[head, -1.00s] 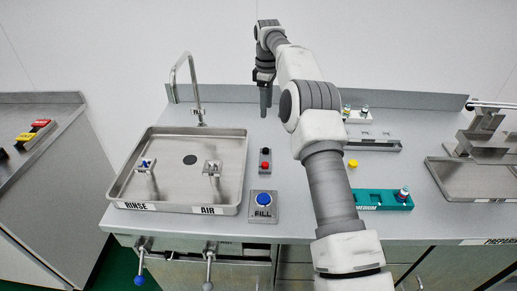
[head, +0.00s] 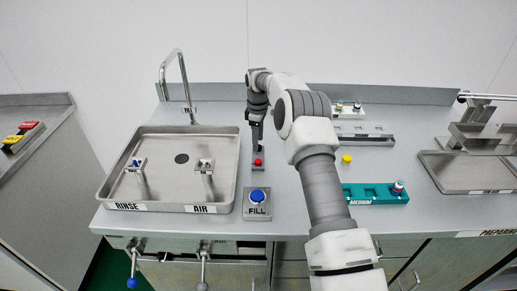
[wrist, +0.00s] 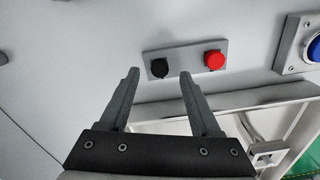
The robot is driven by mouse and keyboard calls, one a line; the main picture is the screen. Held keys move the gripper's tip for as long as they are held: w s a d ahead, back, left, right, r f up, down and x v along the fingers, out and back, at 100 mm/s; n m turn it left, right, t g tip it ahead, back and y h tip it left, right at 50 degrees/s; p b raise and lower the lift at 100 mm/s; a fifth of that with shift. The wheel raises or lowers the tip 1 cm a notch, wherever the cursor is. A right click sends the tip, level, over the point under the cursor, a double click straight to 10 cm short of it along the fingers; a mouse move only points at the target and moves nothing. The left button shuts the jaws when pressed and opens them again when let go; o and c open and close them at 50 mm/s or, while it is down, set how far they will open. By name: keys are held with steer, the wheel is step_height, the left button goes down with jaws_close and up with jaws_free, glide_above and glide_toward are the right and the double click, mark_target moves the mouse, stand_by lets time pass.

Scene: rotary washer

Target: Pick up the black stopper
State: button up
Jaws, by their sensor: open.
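The black stopper (wrist: 160,68) sits in the left end of a small grey holder (wrist: 188,56) in the wrist view. A red stopper (wrist: 214,60) stands in the holder's other end. My gripper (wrist: 159,75) is open, with the black stopper showing between and just beyond its fingertips, and nothing held. In the head view my gripper (head: 257,143) points down above the holder (head: 260,169) and hides the black stopper. The red stopper (head: 258,162) shows in front of it. I cannot tell the exact height of the fingertips above the stopper.
A steel sink tray (head: 225,185) with a tall tap (head: 185,85) is at left. The blue FILL button (head: 257,197) is in front of the holder. A yellow cap (head: 347,159) and a teal MEDIUM rack (head: 375,198) lie right of my arm.

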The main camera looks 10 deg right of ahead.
step_height(320, 180, down, 2)
jaws_close()
stand_by(0.4)
steer(key=shift+r, duration=0.1)
